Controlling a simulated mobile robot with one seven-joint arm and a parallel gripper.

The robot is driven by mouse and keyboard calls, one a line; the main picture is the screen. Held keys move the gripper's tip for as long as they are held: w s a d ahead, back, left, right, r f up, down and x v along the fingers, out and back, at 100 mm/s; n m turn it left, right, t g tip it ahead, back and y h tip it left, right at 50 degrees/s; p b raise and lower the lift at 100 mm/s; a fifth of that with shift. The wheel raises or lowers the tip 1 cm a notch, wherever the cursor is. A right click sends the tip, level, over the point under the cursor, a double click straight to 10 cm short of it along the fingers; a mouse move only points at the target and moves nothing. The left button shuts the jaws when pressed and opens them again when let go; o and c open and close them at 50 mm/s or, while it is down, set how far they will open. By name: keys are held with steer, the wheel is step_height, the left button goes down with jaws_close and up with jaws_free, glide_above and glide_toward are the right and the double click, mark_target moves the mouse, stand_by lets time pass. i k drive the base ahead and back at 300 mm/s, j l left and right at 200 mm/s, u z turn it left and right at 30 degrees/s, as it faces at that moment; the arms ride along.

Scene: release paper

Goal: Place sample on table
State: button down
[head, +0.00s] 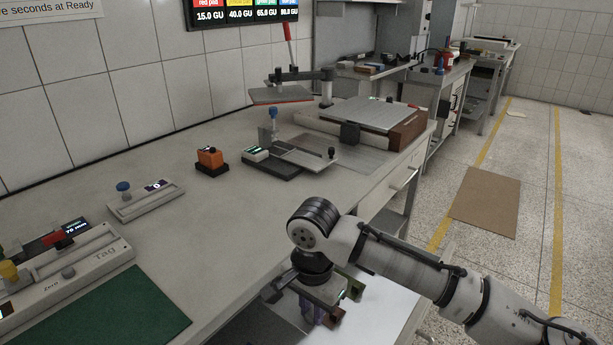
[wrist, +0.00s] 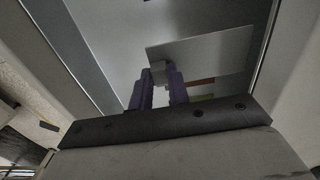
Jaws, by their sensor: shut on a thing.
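My gripper (head: 318,315) is low at the front edge of the table (head: 245,200), in front of and below the tabletop. In the wrist view its two purple fingers (wrist: 158,85) are shut on a flat grey sheet (wrist: 205,52), which seems to be the sample. The sheet reaches out to the right of the fingers. Below it are pale, flat surfaces with straight edges, like the inside of an open drawer. In the head view I cannot make out the sheet for certain; my wrist hides much of that spot.
A dark green mat (head: 130,312) lies on the table at the lower left. An orange device (head: 209,158), a small tester (head: 290,158) and a lever press (head: 290,88) stand further back. A brown mat (head: 485,200) lies on the floor.

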mark_target(306, 159)
steer(key=i+l+u, duration=0.15)
steer(key=l+u, duration=0.15)
steer(key=l, duration=0.5)
steer(key=l+u, duration=0.25)
steer(key=l, duration=0.55)
